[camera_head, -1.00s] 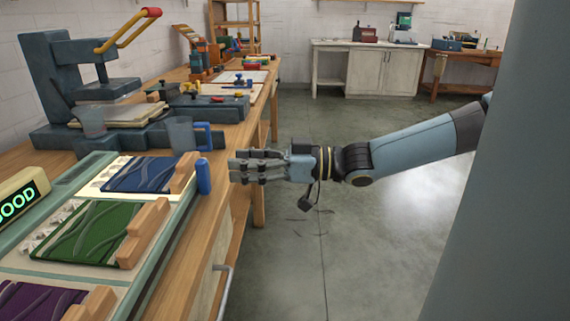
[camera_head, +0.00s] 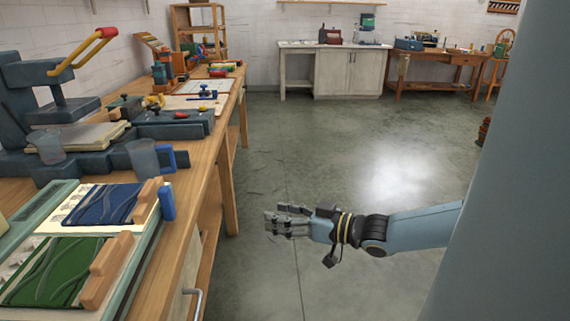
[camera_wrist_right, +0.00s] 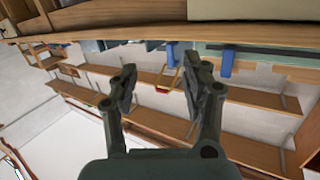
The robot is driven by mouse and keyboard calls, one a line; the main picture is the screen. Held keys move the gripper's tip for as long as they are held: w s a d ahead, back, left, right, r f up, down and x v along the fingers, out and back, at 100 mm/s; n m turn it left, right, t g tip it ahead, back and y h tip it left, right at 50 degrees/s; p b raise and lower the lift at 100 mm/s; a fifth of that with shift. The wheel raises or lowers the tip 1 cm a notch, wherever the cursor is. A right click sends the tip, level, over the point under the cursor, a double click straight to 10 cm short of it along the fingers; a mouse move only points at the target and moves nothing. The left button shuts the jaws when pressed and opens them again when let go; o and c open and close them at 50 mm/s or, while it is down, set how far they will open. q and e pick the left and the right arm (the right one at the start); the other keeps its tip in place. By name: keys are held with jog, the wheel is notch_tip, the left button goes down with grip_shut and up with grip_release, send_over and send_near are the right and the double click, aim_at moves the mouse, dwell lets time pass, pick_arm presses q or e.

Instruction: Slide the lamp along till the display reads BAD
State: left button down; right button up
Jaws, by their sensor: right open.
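My right gripper (camera_head: 280,221) is open and empty above the floor, to the right of the long workbench. In the right wrist view its two fingers (camera_wrist_right: 160,72) are spread with nothing between them. A green-edged tray (camera_head: 150,245) on the bench holds a blue wool panel (camera_head: 102,204) and a green one (camera_head: 52,270). A blue upright cylinder (camera_head: 167,202) stands at the tray's right edge; I cannot tell whether it is the lamp. The display is out of view, except perhaps a cream corner at the left edge. My left gripper is not in view.
The wooden workbench (camera_head: 176,262) runs along the left with a dark press (camera_head: 62,110) and a clear blue-handled cup (camera_head: 143,158) on it. A pale cabinet (camera_head: 348,73) and a wooden table (camera_head: 440,62) stand at the back. The floor (camera_head: 340,150) between is open.

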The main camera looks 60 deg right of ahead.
jog(key=shift+s+d+f+m+g+h, duration=0.15)
jog(key=shift+s+f+h, duration=0.1)
jog(key=shift+s+f, duration=0.25)
jog(key=shift+s+d+f+m+g+h, duration=0.15)
jog(key=shift+s+f+h, duration=0.1)
jog(key=shift+f, duration=0.3)
jog(key=shift+w, duration=0.1)
